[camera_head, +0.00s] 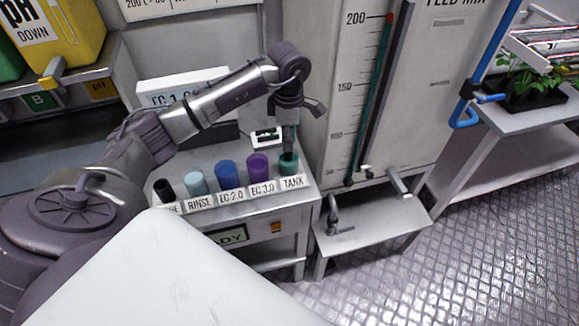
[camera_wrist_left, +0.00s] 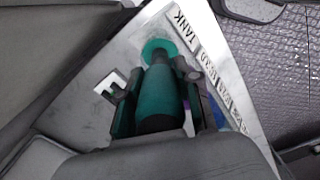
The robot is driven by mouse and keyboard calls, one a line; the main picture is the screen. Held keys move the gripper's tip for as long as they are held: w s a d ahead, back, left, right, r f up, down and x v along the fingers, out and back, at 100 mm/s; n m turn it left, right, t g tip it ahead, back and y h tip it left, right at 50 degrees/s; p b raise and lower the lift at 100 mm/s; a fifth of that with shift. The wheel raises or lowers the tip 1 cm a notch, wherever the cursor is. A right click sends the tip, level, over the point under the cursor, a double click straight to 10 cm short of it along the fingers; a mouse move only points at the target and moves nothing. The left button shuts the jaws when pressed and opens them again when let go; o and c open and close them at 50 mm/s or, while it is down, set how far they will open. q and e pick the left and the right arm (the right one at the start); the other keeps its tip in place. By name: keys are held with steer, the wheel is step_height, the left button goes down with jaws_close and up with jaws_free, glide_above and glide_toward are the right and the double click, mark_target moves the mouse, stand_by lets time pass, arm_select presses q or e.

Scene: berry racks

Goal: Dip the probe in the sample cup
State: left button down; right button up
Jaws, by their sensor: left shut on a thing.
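My left gripper (camera_head: 287,112) is shut on the probe (camera_head: 288,141) above the bench's right end; the gripper also shows in the left wrist view (camera_wrist_left: 155,88). The cup's rim (camera_wrist_left: 159,44) is at the probe's far end in the wrist view. The tip is hidden, and I cannot tell how deep it sits. My right gripper is out of view.
Left of the teal cup stand a purple cup (camera_head: 258,167), a blue cup (camera_head: 228,175), a pale blue cup (camera_head: 196,183) and a black cup (camera_head: 164,190). A small white meter (camera_head: 266,136) lies behind. A tall tank (camera_head: 340,90) with a level gauge rises at right.

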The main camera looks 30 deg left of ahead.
arm_select(q)
steer(key=shift+r+p, duration=2.4)
steer(key=shift+r, duration=1.9)
